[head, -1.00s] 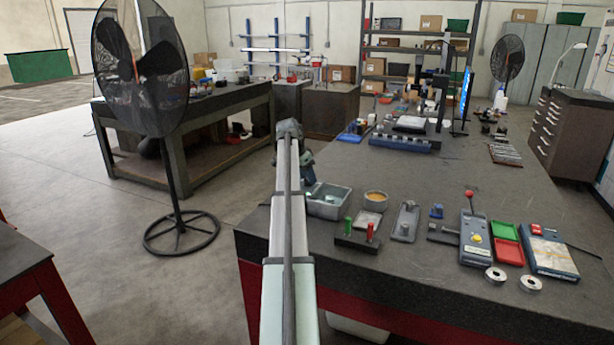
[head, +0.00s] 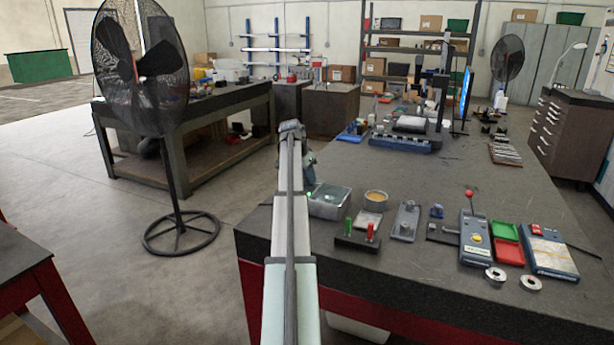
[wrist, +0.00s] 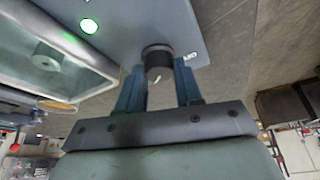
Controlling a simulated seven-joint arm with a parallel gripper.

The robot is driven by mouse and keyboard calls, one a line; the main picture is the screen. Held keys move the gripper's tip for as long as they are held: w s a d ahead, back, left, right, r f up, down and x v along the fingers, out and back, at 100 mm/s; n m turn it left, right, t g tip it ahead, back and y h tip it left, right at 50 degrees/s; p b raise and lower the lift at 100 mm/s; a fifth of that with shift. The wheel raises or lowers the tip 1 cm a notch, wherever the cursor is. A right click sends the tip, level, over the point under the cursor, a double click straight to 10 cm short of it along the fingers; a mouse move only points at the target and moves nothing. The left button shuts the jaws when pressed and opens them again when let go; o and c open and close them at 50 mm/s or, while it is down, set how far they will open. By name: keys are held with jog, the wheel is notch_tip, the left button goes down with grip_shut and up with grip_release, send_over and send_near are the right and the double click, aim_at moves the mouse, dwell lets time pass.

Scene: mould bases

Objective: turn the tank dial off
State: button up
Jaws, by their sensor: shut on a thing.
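The tank (head: 328,206) is a small grey box at the left edge of the bench, with a lit green light on its left corner. In the wrist view, the tank's grey control panel (wrist: 145,22) carries the same green light (wrist: 88,25) and a black round dial (wrist: 157,58). My gripper (wrist: 160,76) has its two blue fingers on either side of the dial and is shut on it. A pale round piece (wrist: 47,57) shows inside the tank's window. In the head view, my arm hides the fingers and the dial.
A black stand with green and red handles (head: 358,238) is close in front of the tank. A round tan-filled dish (head: 376,197) stands to its right. Farther right are a lever box (head: 474,240) and red and green trays (head: 508,252). A large fan (head: 140,65) stands left.

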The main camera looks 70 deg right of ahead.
jog(key=n+t, duration=0.1)
jog(key=n, duration=0.1)
jog(key=n+t, duration=0.1)
jog(key=n, duration=0.2)
jog(key=shift+s, duration=0.2)
jog(key=n+t, duration=0.1)
jog(key=n, duration=0.2)
jog(key=n+t, duration=0.1)
jog(key=n, duration=0.1)
jog(key=shift+s+d+n, duration=0.1)
jog(key=shift+n, duration=0.3)
jog(key=n+y, duration=0.1)
jog(key=n, duration=0.1)
jog(key=n+t+y, duration=0.1)
jog(key=n, duration=0.2)
jog(key=shift+d+n, duration=0.15)
jog(key=shift+n, duration=0.15)
jog(key=n+y, duration=0.1)
jog(key=n, duration=0.1)
jog(key=n+t+y, duration=0.1)
jog(key=n, duration=0.2)
jog(key=shift+s, duration=0.1)
jog(key=o, duration=1)
